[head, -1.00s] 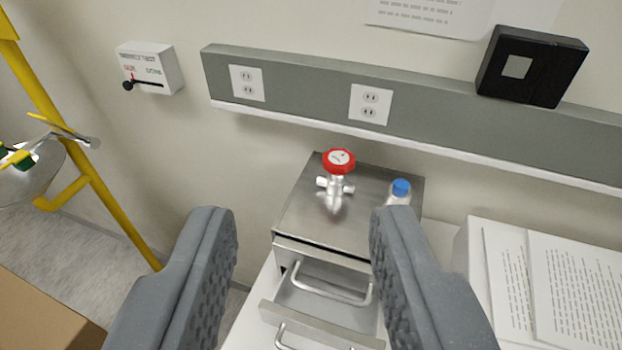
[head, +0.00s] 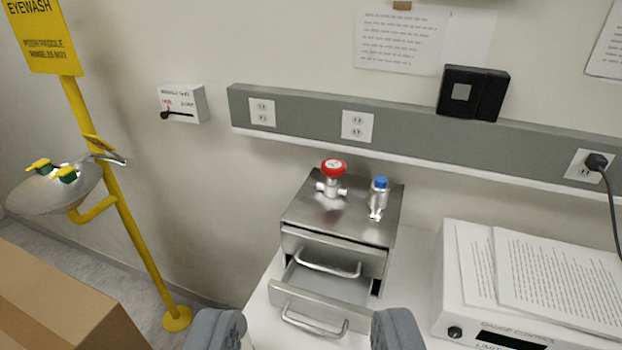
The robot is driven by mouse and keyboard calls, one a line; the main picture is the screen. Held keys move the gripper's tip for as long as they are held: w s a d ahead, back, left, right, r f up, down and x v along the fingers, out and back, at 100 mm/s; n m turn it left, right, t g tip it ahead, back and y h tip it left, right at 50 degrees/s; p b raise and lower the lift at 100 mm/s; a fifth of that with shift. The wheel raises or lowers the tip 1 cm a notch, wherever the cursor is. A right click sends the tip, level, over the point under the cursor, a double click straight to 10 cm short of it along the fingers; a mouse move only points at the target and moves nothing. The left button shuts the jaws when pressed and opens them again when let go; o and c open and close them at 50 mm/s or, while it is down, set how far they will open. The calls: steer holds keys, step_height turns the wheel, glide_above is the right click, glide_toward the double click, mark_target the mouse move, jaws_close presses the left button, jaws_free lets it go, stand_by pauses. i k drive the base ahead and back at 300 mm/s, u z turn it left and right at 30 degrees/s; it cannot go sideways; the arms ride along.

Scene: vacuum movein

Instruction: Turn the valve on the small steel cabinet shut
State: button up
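The small steel cabinet (head: 305,212) stands on a white surface against the wall. On its top, at the back left, is a valve (head: 333,180) with a round red handwheel and a metal body. To its right on the cabinet stands a metal fitting with a blue cap (head: 379,198). My gripper (head: 306,330) is open and empty at the bottom of the view, in front of and below the cabinet top, its two grey fingers wide apart. It touches neither the valve nor the cabinet as far as I can see.
One cabinet drawer (head: 325,298) is pulled out. A white gauge box with papers (head: 455,290) stands to the right. A grey outlet rail (head: 300,112) runs along the wall behind. A yellow eyewash stand (head: 126,215) and a cardboard box (head: 60,310) are at the left.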

mark_target(332, 167)
steer(key=z, duration=0.15)
steer(key=i, duration=0.85)
steer(key=u, duration=0.05)
